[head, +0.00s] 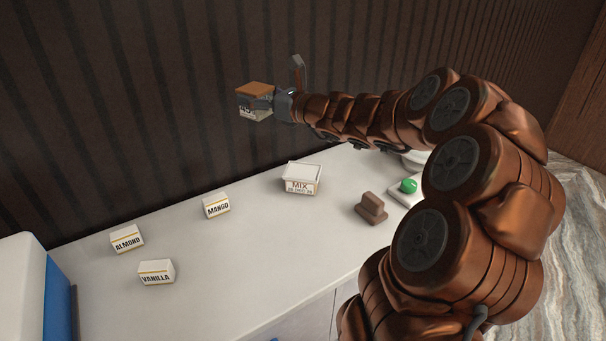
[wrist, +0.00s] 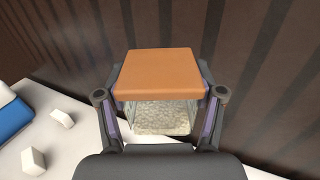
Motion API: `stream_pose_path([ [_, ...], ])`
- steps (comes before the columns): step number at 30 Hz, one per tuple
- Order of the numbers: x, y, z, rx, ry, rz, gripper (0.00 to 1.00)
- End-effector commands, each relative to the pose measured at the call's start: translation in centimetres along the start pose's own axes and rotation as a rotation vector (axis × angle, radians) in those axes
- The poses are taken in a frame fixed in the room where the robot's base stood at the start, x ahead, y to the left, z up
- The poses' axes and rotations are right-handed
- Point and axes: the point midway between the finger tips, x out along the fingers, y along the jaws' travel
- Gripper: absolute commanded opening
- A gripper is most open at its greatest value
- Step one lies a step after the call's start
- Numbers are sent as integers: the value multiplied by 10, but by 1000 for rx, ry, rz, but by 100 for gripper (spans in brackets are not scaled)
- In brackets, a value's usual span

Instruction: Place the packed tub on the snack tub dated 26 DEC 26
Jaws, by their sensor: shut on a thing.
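My gripper (head: 270,103) is shut on the packed tub (head: 255,88), high above the counter near the dark wall. The tub has an orange-brown lid and a see-through body with a partly hidden label. In the wrist view, the tub (wrist: 157,73) sits level between the two fingers, with pale contents showing below the lid. A white-lidded snack tub (head: 301,178) stands on the counter, below and right of my gripper. Its label reads MIX above a small date ending in DEC 26; the day is hard to read for certain.
Small boxes marked MANGO (head: 216,205), ALMOND (head: 127,239) and VANILLA (head: 156,272) stand on the white counter (head: 235,260). A brown block-like object (head: 371,208) and a green round item (head: 408,186) lie right of the snack tub. A blue-and-white object (head: 45,285) stands at left.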

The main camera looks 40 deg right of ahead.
Motion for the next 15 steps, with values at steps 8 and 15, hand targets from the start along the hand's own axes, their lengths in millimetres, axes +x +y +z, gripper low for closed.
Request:
stream_pose_path([
  [8,-50,-22,-8,-1,0,101,36],
  [15,-116,-36,-48,4,-2,247,36],
])
